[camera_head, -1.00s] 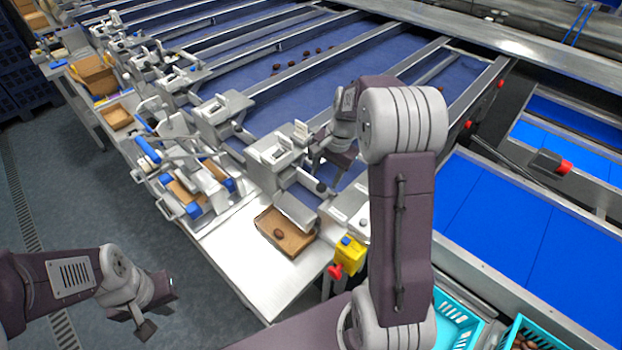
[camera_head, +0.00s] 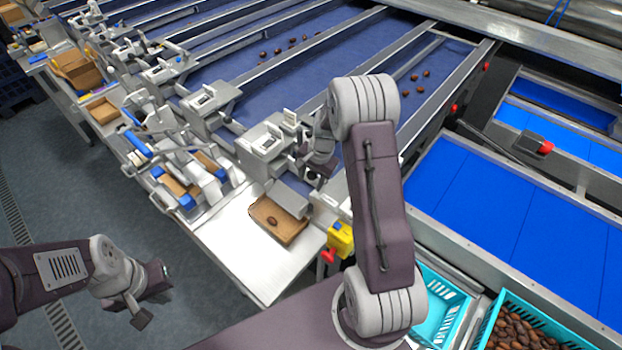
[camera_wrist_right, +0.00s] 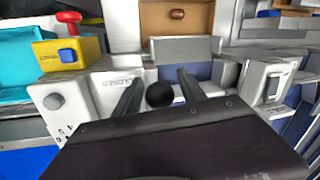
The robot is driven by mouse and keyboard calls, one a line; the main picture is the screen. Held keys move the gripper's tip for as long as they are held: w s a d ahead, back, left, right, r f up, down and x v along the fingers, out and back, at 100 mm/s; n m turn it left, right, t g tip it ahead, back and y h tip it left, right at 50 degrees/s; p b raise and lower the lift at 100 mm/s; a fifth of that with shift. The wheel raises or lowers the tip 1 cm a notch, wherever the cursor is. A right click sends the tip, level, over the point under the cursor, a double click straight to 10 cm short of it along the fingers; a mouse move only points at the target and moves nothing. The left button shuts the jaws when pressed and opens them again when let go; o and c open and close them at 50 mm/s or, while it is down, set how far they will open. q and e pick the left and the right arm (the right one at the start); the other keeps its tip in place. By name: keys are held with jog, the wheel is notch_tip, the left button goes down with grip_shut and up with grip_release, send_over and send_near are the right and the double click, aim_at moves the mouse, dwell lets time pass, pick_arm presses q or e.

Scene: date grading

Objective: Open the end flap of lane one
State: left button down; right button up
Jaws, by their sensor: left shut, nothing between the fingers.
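The end flap of lane one (camera_head: 288,199) is a grey metal plate at the lane's near end. It slopes toward a cardboard box (camera_head: 263,222) that holds one date (camera_head: 272,221). In the right wrist view the flap (camera_wrist_right: 185,49) stands just before the box (camera_wrist_right: 170,35). A round black knob (camera_wrist_right: 160,95) lies between the two fingers of my right gripper (camera_wrist_right: 160,84), with gaps at both sides. That gripper is open; in the head view my arm partly hides it. My left gripper (camera_head: 150,312) is shut and empty, low over the floor at left.
A yellow switch box (camera_head: 340,239) with a red button stands right of the cardboard box. A scale-like station with blue parts (camera_head: 185,180) stands left. Turquoise crates (camera_head: 440,300) sit at lower right. The white tabletop (camera_head: 250,265) is clear at the front.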

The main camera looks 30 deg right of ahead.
grip_shut()
dwell(1.2)
